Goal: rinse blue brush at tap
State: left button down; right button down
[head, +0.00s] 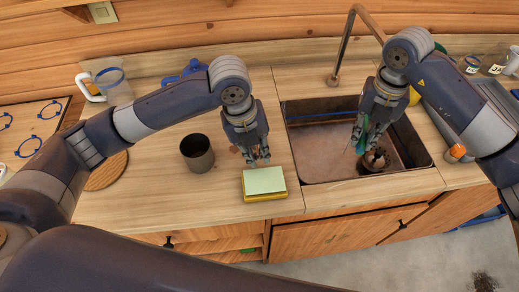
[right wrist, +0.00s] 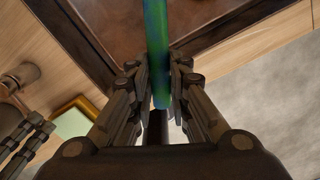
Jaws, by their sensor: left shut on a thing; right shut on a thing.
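My right gripper (head: 362,140) is shut on a blue-green handle (right wrist: 158,50), seemingly the blue brush, and holds it over the sink (head: 318,150). The handle runs between both fingers in the right wrist view; its head is hard to make out. A dark, round brown thing (head: 377,160) sits low in the sink beside it. The copper tap (head: 345,45) rises behind the sink; no water stream shows. My left gripper (head: 257,160) is shut at the far edge of a green-topped yellow sponge (head: 264,181) on the counter; the contact is partly hidden.
A dark metal cup (head: 197,153) stands left of the sponge. A clear jug (head: 115,86) and a blue item (head: 185,72) are at the back left. Counter front left is clear.

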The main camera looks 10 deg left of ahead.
pick_arm(q)
jog(key=a+m, duration=0.2)
jog(key=shift+m+g, duration=0.3)
jog(key=shift+m, duration=0.1)
jog(key=shift+w+a+m, duration=0.1)
jog(key=shift+a+m, duration=0.85)
jog(key=shift+m, duration=0.35)
jog(key=c, duration=1.5)
grip_release()
jog(key=shift+o, duration=0.2)
jog(key=shift+r, duration=0.1)
notch_tip(320, 180, up, 12)
jog(key=a, duration=0.2)
jog(key=shift+a+f, duration=0.15)
jog(key=shift+f, duration=0.05)
